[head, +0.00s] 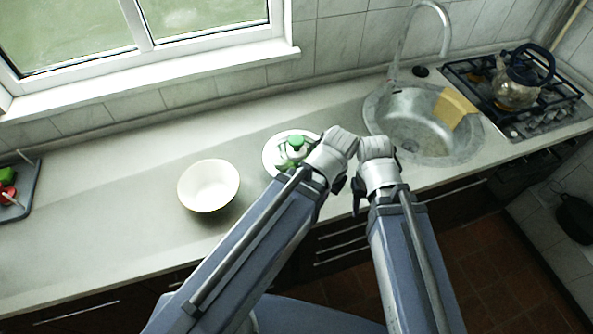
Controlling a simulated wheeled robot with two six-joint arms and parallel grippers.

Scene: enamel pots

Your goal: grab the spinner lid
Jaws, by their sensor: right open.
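The spinner lid (283,159) is a round white lid with a green knob (296,142), lying on the counter left of the sink. Its right side is partly hidden behind my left gripper (341,142). My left gripper is just right of the lid in the picture; its fingers do not show clearly, so I cannot tell whether it is open. My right gripper (375,147) is open, beside the left one and farther right of the lid, near the sink's front-left edge. I see nothing held in it.
A white bowl (208,186) stands left of the lid. The metal sink (400,125) with a yellow board (454,106) is to the right. A glass kettle (515,88) is on the stove. A dark tray (28,185) holds vegetables at far left. The counter between is clear.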

